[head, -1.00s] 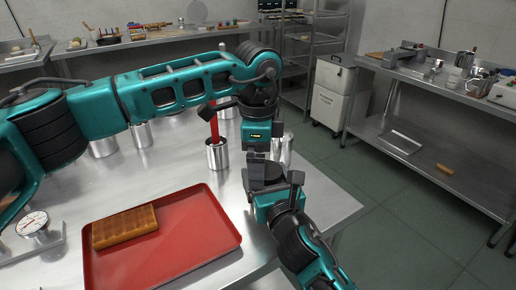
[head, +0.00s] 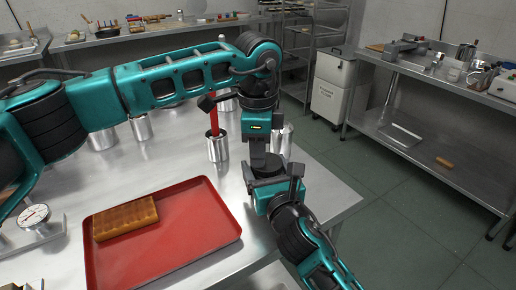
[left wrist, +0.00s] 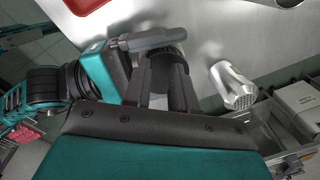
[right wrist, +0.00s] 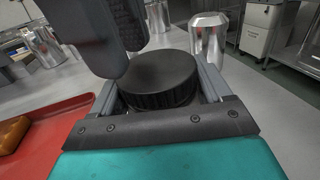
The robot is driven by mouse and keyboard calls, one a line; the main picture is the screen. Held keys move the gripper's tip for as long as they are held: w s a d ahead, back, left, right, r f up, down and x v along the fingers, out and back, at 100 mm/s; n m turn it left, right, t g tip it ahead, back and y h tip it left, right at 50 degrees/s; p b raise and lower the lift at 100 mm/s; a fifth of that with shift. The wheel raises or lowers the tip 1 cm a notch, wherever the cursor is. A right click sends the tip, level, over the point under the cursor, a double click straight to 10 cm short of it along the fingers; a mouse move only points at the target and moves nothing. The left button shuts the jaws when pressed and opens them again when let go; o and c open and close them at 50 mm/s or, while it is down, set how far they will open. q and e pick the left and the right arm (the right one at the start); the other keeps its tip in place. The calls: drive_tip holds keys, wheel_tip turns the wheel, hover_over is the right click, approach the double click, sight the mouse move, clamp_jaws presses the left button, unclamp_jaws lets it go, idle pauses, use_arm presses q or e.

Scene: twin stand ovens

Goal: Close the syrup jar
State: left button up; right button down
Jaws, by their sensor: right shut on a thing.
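The syrup jar shows only as a round black ribbed lid (right wrist: 160,78). It fills the space between the fingers of my right gripper (right wrist: 158,88), which is shut on it. The jar body is hidden, so I cannot tell how the lid sits on it. In the head view my right gripper (head: 272,178) is at the table's right edge. My left gripper (head: 257,146) points down just above it. In the left wrist view, a gap shows between my left fingers (left wrist: 165,75), with the black lid (left wrist: 172,57) at their tips.
A red tray (head: 195,235) with a waffle-like block (head: 125,219) lies front left. A metal cup (head: 217,150) with a red-handled tool stands just left of the grippers. A shiny metal canister (right wrist: 209,38) stands behind the lid. Open floor lies to the right.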

use_arm(q)
clamp_jaws()
use_arm(e)
drive_tip(key=shift+r, duration=0.1)
use_arm(q)
drive_tip(key=shift+o, duration=0.3)
unclamp_jaws()
drive_tip(key=shift+r, duration=0.1)
wheel_tip(320, 180, up, 12)
drive_tip(key=s, duration=0.1)
idle(0.3)
use_arm(e)
unclamp_jaws()
